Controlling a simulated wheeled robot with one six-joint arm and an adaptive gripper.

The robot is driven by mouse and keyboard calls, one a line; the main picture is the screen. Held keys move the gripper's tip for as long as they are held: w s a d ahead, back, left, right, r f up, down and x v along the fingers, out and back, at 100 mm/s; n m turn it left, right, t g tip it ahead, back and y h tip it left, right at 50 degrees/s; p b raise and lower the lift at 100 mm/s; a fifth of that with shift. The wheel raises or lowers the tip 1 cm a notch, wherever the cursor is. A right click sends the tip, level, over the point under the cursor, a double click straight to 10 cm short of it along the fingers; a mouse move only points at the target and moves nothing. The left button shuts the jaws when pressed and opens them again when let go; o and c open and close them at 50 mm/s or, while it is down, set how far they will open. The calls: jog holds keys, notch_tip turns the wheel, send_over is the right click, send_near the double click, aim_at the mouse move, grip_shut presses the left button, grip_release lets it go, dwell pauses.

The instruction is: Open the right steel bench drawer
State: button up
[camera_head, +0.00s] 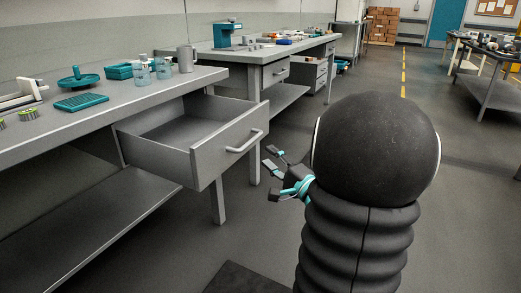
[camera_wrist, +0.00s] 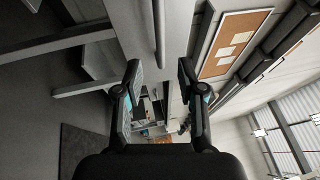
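The steel bench drawer (camera_head: 228,142) is pulled well out of the near grey bench, and its inside looks empty. Its pale bar handle (camera_head: 245,142) runs across the drawer front. In the wrist view the handle (camera_wrist: 159,30) shows as a bar beyond the fingers. My gripper (camera_head: 272,174) is to the right of the handle and apart from it. In the wrist view my gripper (camera_wrist: 160,75) has its two fingers spread with nothing between them. My dark arm hides part of the floor to the right.
The bench top (camera_head: 110,105) holds a teal tray (camera_head: 82,102), glass jars (camera_head: 142,75) and a grey cylinder (camera_head: 185,59). A lower shelf (camera_head: 95,215) runs under the bench. A second bench (camera_head: 255,52) stands behind. The floor (camera_head: 390,85) beyond my arm is clear.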

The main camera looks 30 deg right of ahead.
jog(key=shift+s+d+f, duration=0.1)
jog(key=shift+s+f, duration=0.05)
jog(key=shift+s, duration=0.55)
jog(key=shift+s+d+f, duration=0.1)
jog(key=shift+s, duration=0.55)
